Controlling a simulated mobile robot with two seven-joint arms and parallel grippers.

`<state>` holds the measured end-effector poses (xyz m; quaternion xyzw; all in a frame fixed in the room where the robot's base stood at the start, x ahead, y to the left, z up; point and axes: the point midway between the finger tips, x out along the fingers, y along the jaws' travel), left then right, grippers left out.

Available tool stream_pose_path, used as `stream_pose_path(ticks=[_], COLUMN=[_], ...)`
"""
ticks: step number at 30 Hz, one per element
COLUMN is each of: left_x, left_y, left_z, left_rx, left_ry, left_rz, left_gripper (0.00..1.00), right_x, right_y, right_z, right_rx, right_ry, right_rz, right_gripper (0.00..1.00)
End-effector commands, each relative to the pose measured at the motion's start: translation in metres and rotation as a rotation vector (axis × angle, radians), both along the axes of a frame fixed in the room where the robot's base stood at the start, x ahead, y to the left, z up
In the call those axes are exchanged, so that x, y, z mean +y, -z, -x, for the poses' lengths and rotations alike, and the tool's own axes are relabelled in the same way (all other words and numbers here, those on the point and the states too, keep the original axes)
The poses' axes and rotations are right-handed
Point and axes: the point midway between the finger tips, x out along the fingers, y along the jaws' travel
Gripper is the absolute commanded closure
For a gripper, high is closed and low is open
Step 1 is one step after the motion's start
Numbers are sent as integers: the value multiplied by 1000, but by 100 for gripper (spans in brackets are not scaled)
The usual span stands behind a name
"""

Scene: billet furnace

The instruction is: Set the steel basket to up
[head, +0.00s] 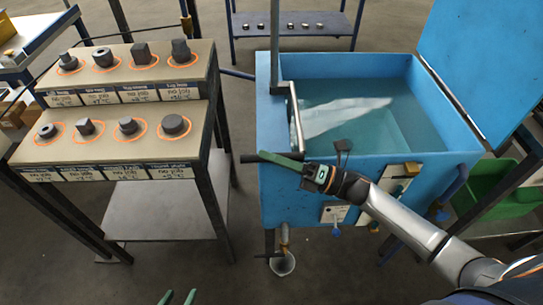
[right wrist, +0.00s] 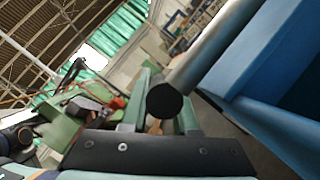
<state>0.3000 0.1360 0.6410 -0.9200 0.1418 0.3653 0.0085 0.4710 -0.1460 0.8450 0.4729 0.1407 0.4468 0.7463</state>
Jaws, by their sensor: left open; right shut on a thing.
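The blue tank (head: 360,190) holds water, and a pale streak lies across the surface. I cannot make out the steel basket itself in the water. A grey lever rod (head: 296,118) runs down at the tank's left side, beside an upright post (head: 274,45), to a black handle (head: 248,158). My right gripper (head: 275,158) is shut on this handle at the tank's front left corner. In the right wrist view the dark round end of the handle (right wrist: 164,101) shows between the green fingers. My left gripper (head: 178,298) is open and empty at the bottom edge, only its fingertips showing.
A two-step rack (head: 130,110) with several dark metal pieces in orange rings stands at left. The tank's blue lid (head: 490,60) is raised at right. A green bin (head: 490,190) stands right of the tank. Floor between rack and tank is clear, except a drain (head: 282,264).

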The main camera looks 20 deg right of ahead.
Motion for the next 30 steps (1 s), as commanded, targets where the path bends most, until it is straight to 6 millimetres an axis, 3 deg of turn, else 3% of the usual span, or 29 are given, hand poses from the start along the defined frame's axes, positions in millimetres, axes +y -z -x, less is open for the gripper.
stream_pose_path(ticks=[30], left_x=[-1], left_y=[-4], left_z=[-5], left_rx=[-13], left_ry=[0], left_rz=[3], left_gripper=[43], right_x=[0], right_y=[0], right_z=[0], right_rx=[1], right_ry=[0], right_rz=[1], right_gripper=[100])
